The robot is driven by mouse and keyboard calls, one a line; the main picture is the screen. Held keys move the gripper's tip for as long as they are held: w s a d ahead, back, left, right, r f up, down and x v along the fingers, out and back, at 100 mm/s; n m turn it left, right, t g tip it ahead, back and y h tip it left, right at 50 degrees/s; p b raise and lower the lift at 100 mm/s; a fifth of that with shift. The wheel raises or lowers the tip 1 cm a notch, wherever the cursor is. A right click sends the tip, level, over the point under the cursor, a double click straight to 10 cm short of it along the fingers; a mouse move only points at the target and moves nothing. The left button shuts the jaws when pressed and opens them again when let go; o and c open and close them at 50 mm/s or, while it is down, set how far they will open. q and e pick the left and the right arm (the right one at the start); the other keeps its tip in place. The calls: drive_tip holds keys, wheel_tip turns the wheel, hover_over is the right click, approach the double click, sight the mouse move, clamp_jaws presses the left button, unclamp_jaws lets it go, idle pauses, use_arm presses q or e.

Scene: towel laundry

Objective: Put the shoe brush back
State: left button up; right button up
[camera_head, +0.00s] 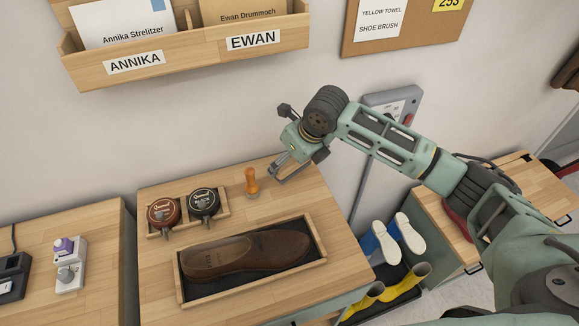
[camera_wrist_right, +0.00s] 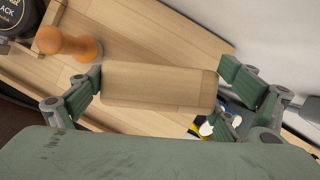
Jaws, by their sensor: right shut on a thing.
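My right gripper (camera_head: 283,171) hangs over the back right part of the wooden bench (camera_head: 160,289). In the right wrist view it is shut on a pale wooden block (camera_wrist_right: 158,85), which looks like the shoe brush's back. Its bristles are hidden, and I cannot make the brush out in the head view. An orange peg-like piece (camera_head: 251,182) stands on the bench just left of the gripper; it also shows in the wrist view (camera_wrist_right: 68,42). My left gripper is not in view.
A brown shoe (camera_head: 245,254) lies in a dark-lined tray (camera_head: 180,283). Two polish tins (camera_head: 164,213) (camera_head: 203,203) sit in a small wooden tray (camera_head: 226,206). A letter rack (camera_head: 195,45) and a notice board (camera_head: 407,25) hang on the wall.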

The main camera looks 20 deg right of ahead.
drive_tip(key=shift+a+f, duration=0.2)
drive_tip(key=shift+a, duration=0.05)
wheel_tip(320, 180, down, 3)
drive_tip(key=shift+f+p, duration=0.1)
drive_tip(key=shift+p, duration=0.65)
drive_tip(key=shift+f, duration=0.4)
drive_tip(key=o, duration=0.8)
drive_tip(key=b+v, duration=0.2)
drive_tip(key=v, duration=1)
